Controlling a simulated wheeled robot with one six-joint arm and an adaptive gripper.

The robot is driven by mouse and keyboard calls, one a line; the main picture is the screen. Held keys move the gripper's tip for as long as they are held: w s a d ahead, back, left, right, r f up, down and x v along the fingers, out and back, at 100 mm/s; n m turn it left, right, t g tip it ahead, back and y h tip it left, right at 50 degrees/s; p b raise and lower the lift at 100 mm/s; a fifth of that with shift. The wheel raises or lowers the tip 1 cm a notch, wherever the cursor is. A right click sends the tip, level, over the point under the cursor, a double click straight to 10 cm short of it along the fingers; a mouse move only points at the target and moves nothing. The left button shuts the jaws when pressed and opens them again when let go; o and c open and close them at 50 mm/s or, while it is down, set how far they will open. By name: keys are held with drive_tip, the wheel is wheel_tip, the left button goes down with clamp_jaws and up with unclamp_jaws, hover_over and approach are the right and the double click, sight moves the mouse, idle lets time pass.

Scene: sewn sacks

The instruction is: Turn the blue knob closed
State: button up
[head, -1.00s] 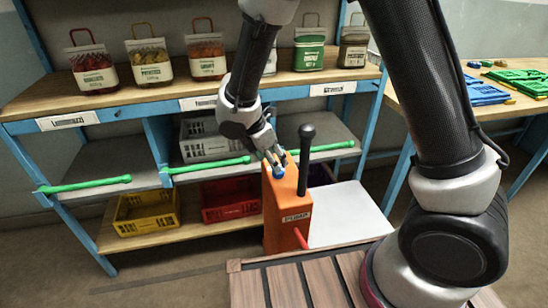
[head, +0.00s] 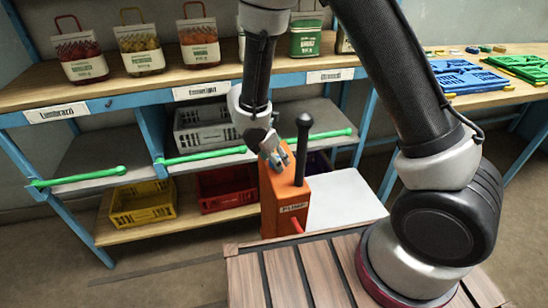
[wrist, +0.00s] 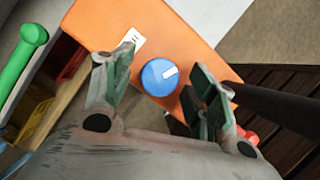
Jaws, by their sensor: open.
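The blue knob (wrist: 161,77) sits on top of the orange pump box (wrist: 112,22) and carries a white mark that points to the upper right in the wrist view. My gripper (wrist: 165,78) is open, with one finger on each side of the knob and a gap on both sides. In the head view my gripper (head: 280,160) is at the top of the pump box (head: 285,212), and it hides the knob there. I cannot tell how far the fingertips are above the box top.
A black upright handle (head: 303,145) rises from the pump box close to my gripper. A red spout (head: 297,225) sticks out of the front. Green bars (head: 205,155) run along the blue shelf edge behind. A white board (head: 345,198) lies to the right.

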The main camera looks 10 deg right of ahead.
drive_tip(key=c, duration=1)
drive_tip(key=shift+m, duration=0.3)
drive_tip(key=m+g, duration=0.1)
drive_tip(key=m, duration=0.1)
drive_tip(key=shift+w+m, duration=0.1)
drive_tip(key=shift+m, duration=0.2)
drive_tip(key=m+g, duration=0.1)
drive_tip(key=m, duration=0.2)
drive_tip(key=shift+w+m+g+h, duration=0.1)
drive_tip(key=shift+m+g+h, duration=0.2)
drive_tip(key=shift+h, duration=0.1)
drive_tip(key=m+g, duration=0.1)
drive_tip(key=m, duration=0.2)
drive_tip(key=shift+w+m+y, duration=0.1)
drive_tip(key=shift+m+y, duration=0.2)
drive_tip(key=shift+m+g+y, duration=0.3)
drive_tip(key=shift+m+g, duration=0.4)
drive_tip(key=shift+m, duration=1.2)
